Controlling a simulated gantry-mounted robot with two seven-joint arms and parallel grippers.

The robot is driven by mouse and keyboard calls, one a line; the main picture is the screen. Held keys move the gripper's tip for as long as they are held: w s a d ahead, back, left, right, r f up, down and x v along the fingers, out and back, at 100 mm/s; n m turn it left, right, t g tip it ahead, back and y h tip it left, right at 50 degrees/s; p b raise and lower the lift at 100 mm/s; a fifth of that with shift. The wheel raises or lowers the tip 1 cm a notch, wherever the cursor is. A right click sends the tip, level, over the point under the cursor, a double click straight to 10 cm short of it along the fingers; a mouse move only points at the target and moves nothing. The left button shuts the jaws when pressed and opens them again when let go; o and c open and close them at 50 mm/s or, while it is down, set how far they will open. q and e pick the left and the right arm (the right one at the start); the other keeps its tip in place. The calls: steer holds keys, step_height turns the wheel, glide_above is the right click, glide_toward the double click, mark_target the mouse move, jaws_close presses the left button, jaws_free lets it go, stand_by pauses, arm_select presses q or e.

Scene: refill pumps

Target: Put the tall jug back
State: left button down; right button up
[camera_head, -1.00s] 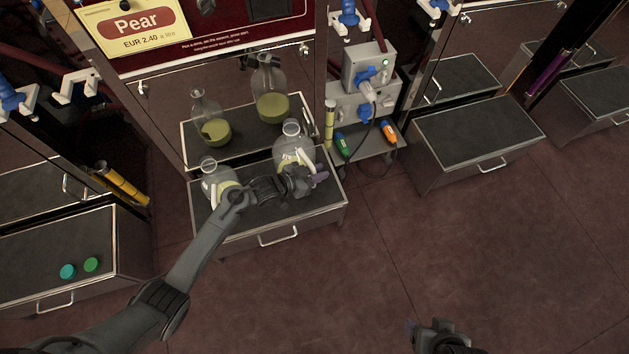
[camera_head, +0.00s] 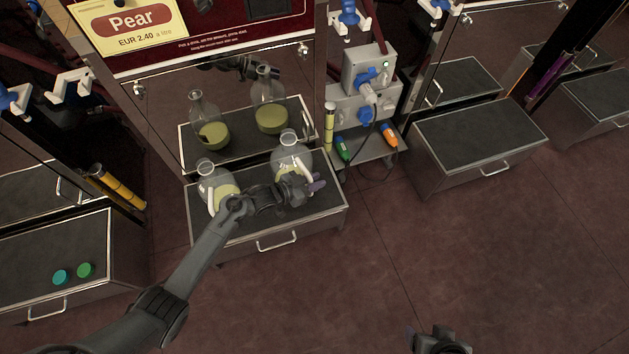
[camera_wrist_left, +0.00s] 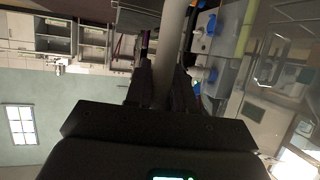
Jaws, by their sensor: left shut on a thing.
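The tall jug (camera_head: 290,148) is clear glass with a pale handle and yellow-green liquid. It is upright at the right of the drawer-fronted shelf (camera_head: 318,204) under the Pear sign. My left gripper (camera_head: 288,181) is shut on its handle, from the front. In the left wrist view the pale handle (camera_wrist_left: 175,45) runs between the fingers. The arm covers the jug's lower part, so I cannot tell whether its base touches the shelf. A second jug (camera_head: 209,177) with similar liquid stands at the shelf's left. My right gripper (camera_head: 425,338) is at the bottom edge, its fingers unclear.
The mirror-like panel behind reflects both jugs. A socket box (camera_head: 368,72) with cables and a small ledge with green and orange items (camera_head: 388,136) stand just right. Teal (camera_head: 61,277) and green caps (camera_head: 86,270) lie on the left shelf. The floor in front is clear.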

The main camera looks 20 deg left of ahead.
arm_select(q)
steer(key=c, duration=1)
jaws_free()
steer(key=shift+o, duration=0.2)
steer(key=p+v, duration=0.5)
steer(key=v, duration=0.6)
steer(key=s+r+n+g+y, duration=0.2)
steer(key=s+r+g+y, duration=0.1)
steer(key=s, duration=0.9)
steer(key=s+r+n+g+y, duration=0.3)
steer(key=s+r, duration=0.3)
steer(key=s, duration=0.6)
steer(key=shift+s+r+g+y, duration=0.3)
steer(key=shift+g+y, duration=0.3)
steer(key=shift+y, duration=0.3)
step_height(320, 180, up, 59)
steer(key=p, duration=5.9)
steer(key=shift+r+p, duration=0.2)
steer(key=shift+p, duration=0.2)
